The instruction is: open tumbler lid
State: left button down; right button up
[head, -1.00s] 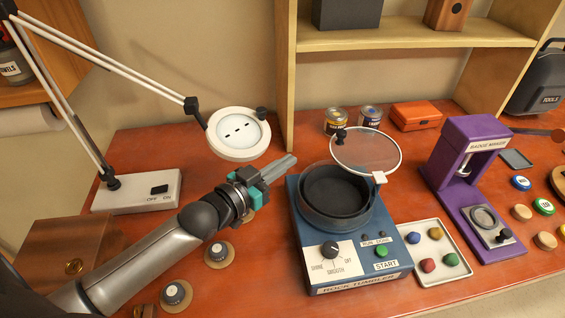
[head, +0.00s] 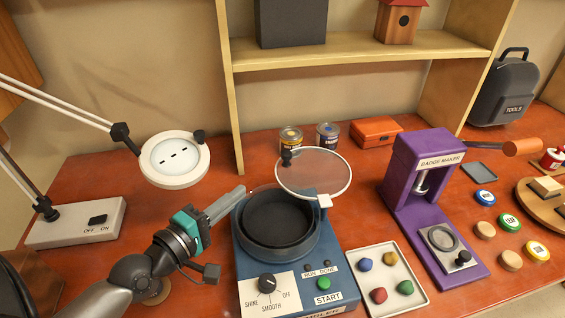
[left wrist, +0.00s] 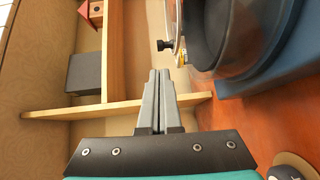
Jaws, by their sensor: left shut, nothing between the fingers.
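The rock tumbler is a blue box (head: 243,262) with a dark round drum (head: 277,218) on top. Its clear round lid (head: 313,172) stands raised and tilted above the drum's far right side, with a black knob at its left edge and a white hinge block (head: 324,201) at its right. The drum's mouth is uncovered. My left gripper (head: 241,191) is shut and empty, at the drum's left rim; I cannot tell if it touches. The left wrist view shows its closed fingers (left wrist: 160,76) beside the drum (left wrist: 208,38), with the black knob (left wrist: 164,45) just ahead. My right gripper is out of view.
A magnifier lamp (head: 173,159) stands at the left. A white tray (head: 419,301) of coloured stones and a purple badge maker (head: 398,192) are to the tumbler's right. Two cans (head: 327,136) and an orange box (head: 375,131) stand behind, below a wooden shelf (head: 360,51).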

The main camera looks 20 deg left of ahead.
aim_at(287, 157)
pick_arm(q)
jog(key=shift+w, duration=0.45)
jog(key=w, duration=0.4)
jog(key=w+d, duration=0.1)
jog(key=w, duration=0.3)
jog(key=w+d+f+p, duration=0.1)
jog(key=w, duration=0.3)
jog(key=shift+w+d, duration=0.1)
jog(key=shift+d, duration=0.05)
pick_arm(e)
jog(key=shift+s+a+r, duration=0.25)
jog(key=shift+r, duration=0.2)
pick_arm(q)
jog(key=shift+w, duration=0.15)
